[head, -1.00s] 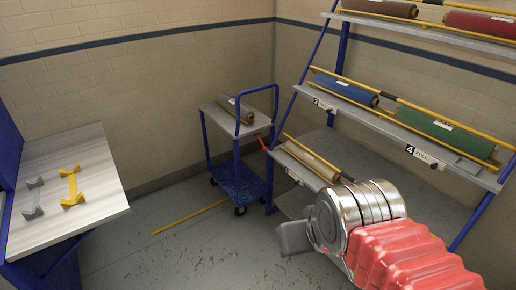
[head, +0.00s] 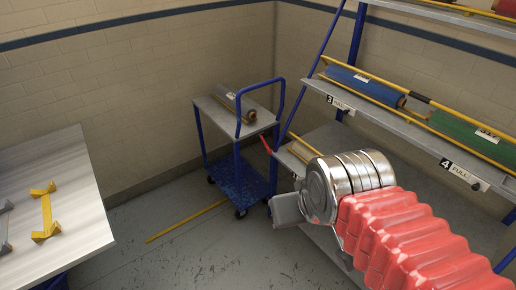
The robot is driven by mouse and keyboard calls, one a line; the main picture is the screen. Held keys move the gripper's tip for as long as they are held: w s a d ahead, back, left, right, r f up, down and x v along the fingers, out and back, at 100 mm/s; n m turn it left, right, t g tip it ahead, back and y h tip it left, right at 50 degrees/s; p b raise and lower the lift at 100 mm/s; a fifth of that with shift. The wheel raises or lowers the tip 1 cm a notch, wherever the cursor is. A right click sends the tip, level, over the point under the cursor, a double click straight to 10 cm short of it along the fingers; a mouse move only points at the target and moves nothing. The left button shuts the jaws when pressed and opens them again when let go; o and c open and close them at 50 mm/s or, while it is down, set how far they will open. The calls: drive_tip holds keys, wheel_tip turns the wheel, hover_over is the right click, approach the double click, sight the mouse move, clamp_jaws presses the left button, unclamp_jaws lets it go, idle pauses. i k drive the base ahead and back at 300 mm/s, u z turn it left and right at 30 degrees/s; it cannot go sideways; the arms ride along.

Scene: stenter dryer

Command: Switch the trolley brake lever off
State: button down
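The blue trolley (head: 238,180) stands in the back corner, with a blue frame, a grey top shelf and a roll (head: 236,103) lying on top. The red brake lever (head: 266,145) shows at the trolley's right side, sticking up and to the left. My arm comes in from the lower right, and its silver and grey end (head: 290,209) is in front of the rack, to the right of and nearer than the trolley. It is apart from the lever in the picture. The gripper's fingers cannot be made out.
A rack with blue (head: 365,85) and green (head: 458,132) rolls fills the right side, close to my arm. A grey table (head: 75,205) with a yellow bracket (head: 45,212) stands at the left. A yellow bar (head: 187,219) lies on the floor before the trolley. The middle floor is clear.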

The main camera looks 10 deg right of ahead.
sight(269, 150)
drive_tip(key=i, duration=1.45)
drive_tip(key=u, duration=2.15)
